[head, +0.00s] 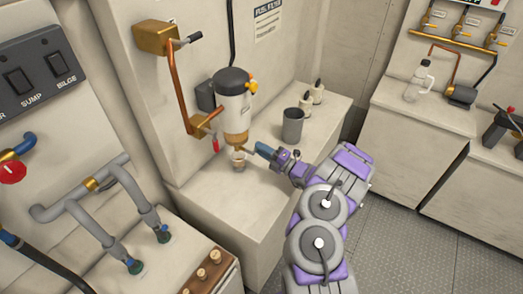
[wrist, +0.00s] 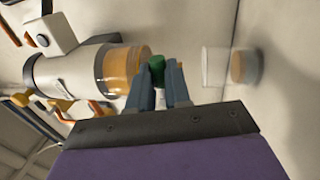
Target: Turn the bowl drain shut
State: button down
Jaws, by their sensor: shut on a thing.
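The fuel filter (head: 232,100) is mounted on the wall, with a black cap, a white body and an amber bowl (head: 236,138) at its lower end. The bowl (wrist: 120,70) shows sideways in the wrist view. The green bowl drain (wrist: 157,66) sits at the bowl's end, between the blue fingers of my gripper (wrist: 160,82). My gripper (head: 258,149) reaches in from the right in the head view and is shut on the drain. The fingers partly hide the drain, so its turn position cannot be told.
A small clear cup (head: 239,161) stands below the bowl; in the wrist view the cup (wrist: 215,67) shows amber contents. A grey mug (head: 292,126) and small white bottles (head: 317,92) stand at the right. A red-tipped lever (head: 215,144) hangs left of the bowl.

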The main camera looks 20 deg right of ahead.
jog(key=shift+d+f+m, duration=0.1)
jog(key=shift+f+m, duration=0.05)
jog(key=shift+m, duration=0.15)
jog(key=c, duration=1.3)
grip_release()
jog(key=shift+w+f, duration=0.15)
jog(key=shift+o, duration=1.1)
jog(key=shift+d, duration=0.15)
jog(key=p+v, duration=0.2)
jog(key=v, duration=1.5)
jog(key=shift+s+p, duration=0.25)
jog(key=shift+p, duration=0.05)
jog(key=shift+f, duration=0.1)
